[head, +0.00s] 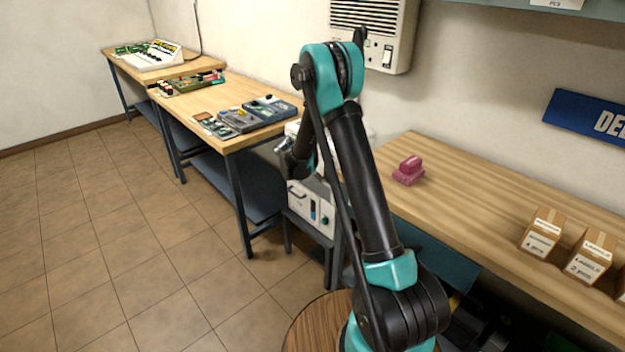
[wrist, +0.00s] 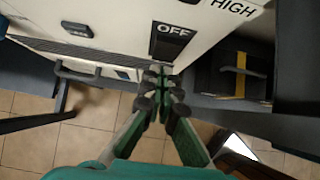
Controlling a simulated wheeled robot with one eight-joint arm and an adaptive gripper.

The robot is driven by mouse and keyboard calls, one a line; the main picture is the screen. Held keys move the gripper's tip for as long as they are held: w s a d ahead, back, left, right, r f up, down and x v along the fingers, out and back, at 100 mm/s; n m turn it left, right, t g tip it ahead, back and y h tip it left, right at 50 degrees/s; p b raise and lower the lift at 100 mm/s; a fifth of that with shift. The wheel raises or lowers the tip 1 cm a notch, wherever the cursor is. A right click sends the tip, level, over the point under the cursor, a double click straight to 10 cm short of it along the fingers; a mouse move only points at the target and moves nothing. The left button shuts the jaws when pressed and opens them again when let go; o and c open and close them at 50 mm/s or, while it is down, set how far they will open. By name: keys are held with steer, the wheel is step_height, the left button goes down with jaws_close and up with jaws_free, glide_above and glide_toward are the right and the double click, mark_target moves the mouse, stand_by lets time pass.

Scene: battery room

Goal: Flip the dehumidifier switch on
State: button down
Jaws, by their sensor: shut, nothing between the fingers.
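A white unit fills the top of the wrist view, with a black OFF panel (wrist: 172,40) and a HIGH label (wrist: 236,8) on it. My gripper (wrist: 158,80) is shut and empty, its fingertips just below the OFF panel; I cannot tell whether they touch the unit. In the head view a beige wall unit (head: 400,18) has a vent grille and a light rocker switch (head: 387,55), partly behind my arm. A white box (head: 305,205) with a dark handle stands low behind my arm. I cannot tell which of these is the dehumidifier.
A wooden bench (head: 450,185) on the right holds a pink object (head: 409,171) and small cartons (head: 542,232). Another bench (head: 180,103) holds electronic boards and grey devices. Tiled floor (head: 110,250) is open at the left.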

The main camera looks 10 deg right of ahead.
steer(key=shift+w+d, duration=0.25)
steer(key=shift+d, duration=0.05)
steer(key=shift+d+f, duration=0.1)
steer(key=shift+w+d+f, duration=0.1)
steer(key=shift+w+d, duration=0.05)
stand_by(0.4)
steer(key=shift+r, duration=0.85)
